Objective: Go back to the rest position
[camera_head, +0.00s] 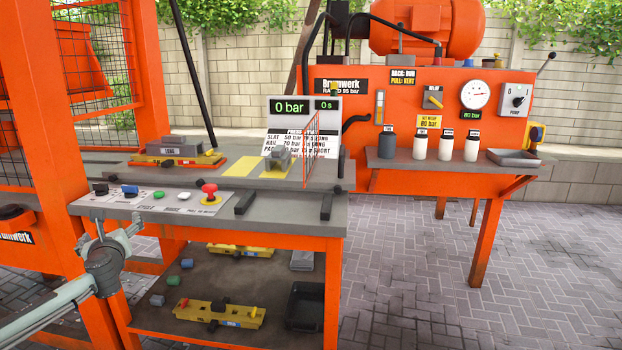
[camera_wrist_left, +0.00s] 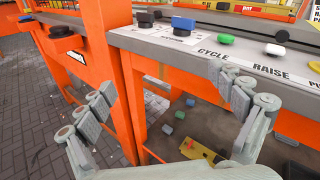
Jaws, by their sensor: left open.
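My left gripper (camera_head: 117,228) is at the lower left of the head view, in front of the near edge of the grey control panel (camera_head: 140,209) and at about its level. In the left wrist view its two fingers (camera_wrist_left: 170,98) stand wide apart with nothing between them. Through the gap the panel's front edge and an orange leg show. I see no contact with the panel or its buttons, though the exact gap cannot be told. My right gripper is in neither view.
The panel carries black, blue (camera_head: 130,191), green (camera_head: 159,194) and white buttons and a red mushroom button (camera_head: 209,190). Below, a shelf (camera_head: 180,338) holds yellow tools and small blocks. An orange frame post (camera_head: 50,110) stands at the left. Open paving (camera_head: 430,300) lies at the right.

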